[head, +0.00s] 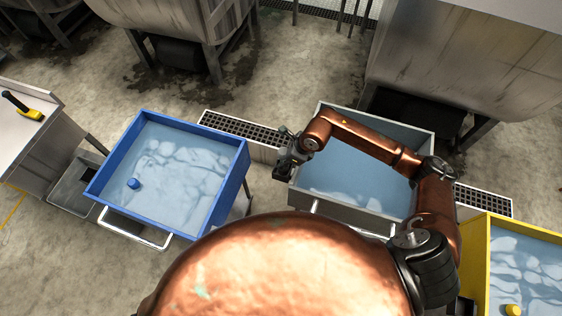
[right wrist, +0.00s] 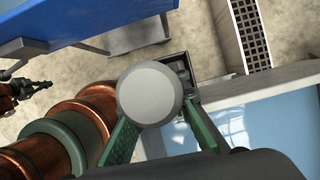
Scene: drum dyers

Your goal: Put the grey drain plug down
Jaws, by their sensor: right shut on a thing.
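The grey drain plug (right wrist: 150,95) shows in the right wrist view as a pale grey round disc, seen face on. My right gripper (right wrist: 158,122) is shut on it, with a green finger on each side. In the head view my right gripper (head: 283,170) hangs at the left wall of the grey tub (head: 424,150), on the side towards the blue tub; the plug is hard to make out there. The grey tub holds pale blue water. A dark gripper, apparently my left (right wrist: 28,88), shows small at the left edge of the right wrist view; its jaws are unclear.
The blue tub (head: 242,172) stands to the left, with a blue plug (head: 133,183) in it. The yellow tub (head: 480,240) is at the lower right, with a yellow plug (head: 513,309). A yellow-and-black tool (head: 22,106) lies on a metal bench. A floor grating (head: 235,131) runs behind the tubs.

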